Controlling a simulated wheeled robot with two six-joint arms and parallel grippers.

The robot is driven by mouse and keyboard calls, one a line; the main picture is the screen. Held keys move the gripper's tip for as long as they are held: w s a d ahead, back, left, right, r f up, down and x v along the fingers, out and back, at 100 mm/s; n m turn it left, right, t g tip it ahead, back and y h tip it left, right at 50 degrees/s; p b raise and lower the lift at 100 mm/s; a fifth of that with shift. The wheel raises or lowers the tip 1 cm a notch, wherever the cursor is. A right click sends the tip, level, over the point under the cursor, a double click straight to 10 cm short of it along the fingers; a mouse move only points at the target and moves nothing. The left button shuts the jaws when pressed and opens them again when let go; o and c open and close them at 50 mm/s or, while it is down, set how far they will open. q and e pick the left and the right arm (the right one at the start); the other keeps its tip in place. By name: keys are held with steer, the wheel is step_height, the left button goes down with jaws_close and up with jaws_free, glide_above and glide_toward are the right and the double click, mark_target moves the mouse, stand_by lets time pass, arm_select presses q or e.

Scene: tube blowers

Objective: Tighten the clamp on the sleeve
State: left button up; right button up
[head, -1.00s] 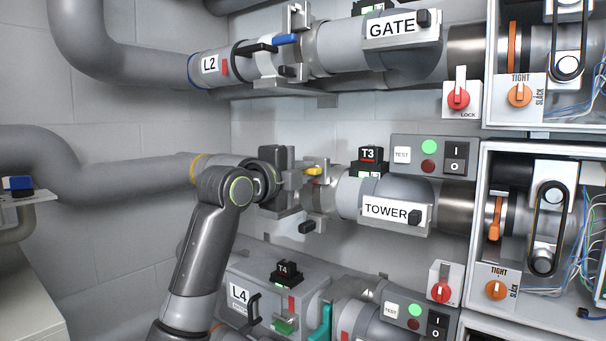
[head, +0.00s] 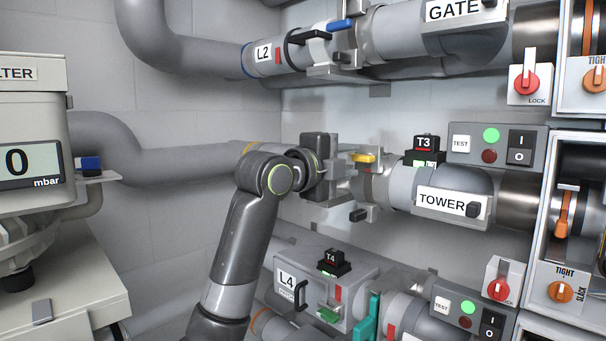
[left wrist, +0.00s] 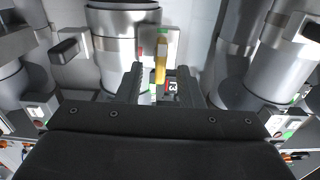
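My left gripper (head: 346,168) is at the tower pipe, just left of a small yellow lever (head: 363,157) on a grey metal collar (head: 375,190). In the left wrist view my left gripper (left wrist: 159,80) has its two fingers spread apart, with the yellow lever (left wrist: 161,66) showing between and beyond the tips. No contact is clear. The pipe carries a TOWER label (head: 441,201). An orange knob (head: 560,291) marked TIGHT and SLACK sits below an open box at the right, with an orange lever (head: 564,212) inside. My right gripper is not in view.
A black T3 block (head: 425,150) and a grey switch panel (head: 497,145) sit above the tower pipe. The L2 pipe (head: 263,55) runs above, the L4 box (head: 318,290) below. A filter unit (head: 30,160) reading 0 mbar stands at the left.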

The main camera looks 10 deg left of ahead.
arm_select(q)
steer(key=b+v, duration=0.3)
steer(key=v, duration=1.1)
steer(key=shift+s+a, duration=0.15)
